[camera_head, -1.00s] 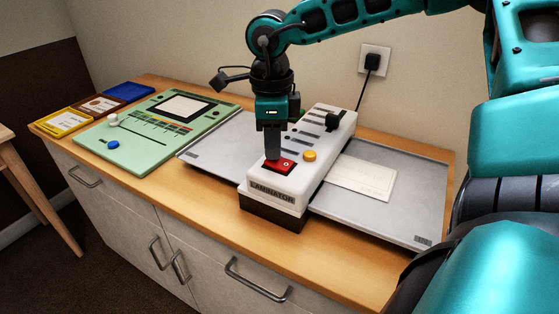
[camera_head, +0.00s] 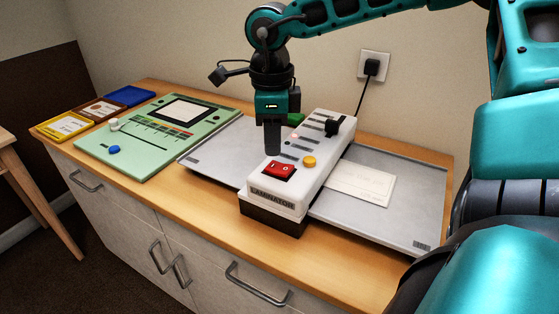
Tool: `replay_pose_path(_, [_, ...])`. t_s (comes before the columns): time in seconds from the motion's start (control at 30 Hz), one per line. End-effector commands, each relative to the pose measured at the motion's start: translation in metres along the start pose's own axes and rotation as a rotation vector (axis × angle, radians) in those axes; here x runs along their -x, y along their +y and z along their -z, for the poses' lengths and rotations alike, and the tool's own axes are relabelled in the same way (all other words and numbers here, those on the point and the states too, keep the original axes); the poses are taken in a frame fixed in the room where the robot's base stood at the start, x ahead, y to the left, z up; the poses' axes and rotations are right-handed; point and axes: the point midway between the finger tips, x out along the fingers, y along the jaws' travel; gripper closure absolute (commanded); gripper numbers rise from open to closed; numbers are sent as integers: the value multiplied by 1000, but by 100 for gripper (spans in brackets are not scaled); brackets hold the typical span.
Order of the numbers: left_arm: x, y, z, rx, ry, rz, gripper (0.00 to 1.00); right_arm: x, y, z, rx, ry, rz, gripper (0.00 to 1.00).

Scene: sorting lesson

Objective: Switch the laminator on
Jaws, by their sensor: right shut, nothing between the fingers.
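The laminator (camera_head: 313,180) is a white and dark machine on the wooden counter, with its name on the front end. A small pinkish light spot (camera_head: 293,136) shows on the laminator's top. My right gripper (camera_head: 272,152) points down, shut and empty, just behind the switch in the picture and seemingly a little above it. My left gripper is not in view.
A yellow button (camera_head: 309,161) and a black lever knob (camera_head: 333,126) are on the laminator's top. A white sheet (camera_head: 361,184) lies on the right-hand tray (camera_head: 410,205). A plug (camera_head: 371,66) is in the wall socket.

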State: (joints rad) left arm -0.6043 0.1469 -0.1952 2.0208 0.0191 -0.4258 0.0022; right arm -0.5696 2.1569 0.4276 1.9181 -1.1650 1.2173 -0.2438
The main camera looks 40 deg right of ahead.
Motion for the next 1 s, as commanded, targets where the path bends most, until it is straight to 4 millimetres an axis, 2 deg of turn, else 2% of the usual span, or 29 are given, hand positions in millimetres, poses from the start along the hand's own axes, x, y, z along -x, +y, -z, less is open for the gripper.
replay_pose_path(0.03, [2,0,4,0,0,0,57,7,0,0,0,0,2,100])
replay_pose_path(0.47, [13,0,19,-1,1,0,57,40,0,0,1,0,1,100])
replay_pose_path(1.0, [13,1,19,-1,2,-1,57,42,0,0,1,0,0,100])
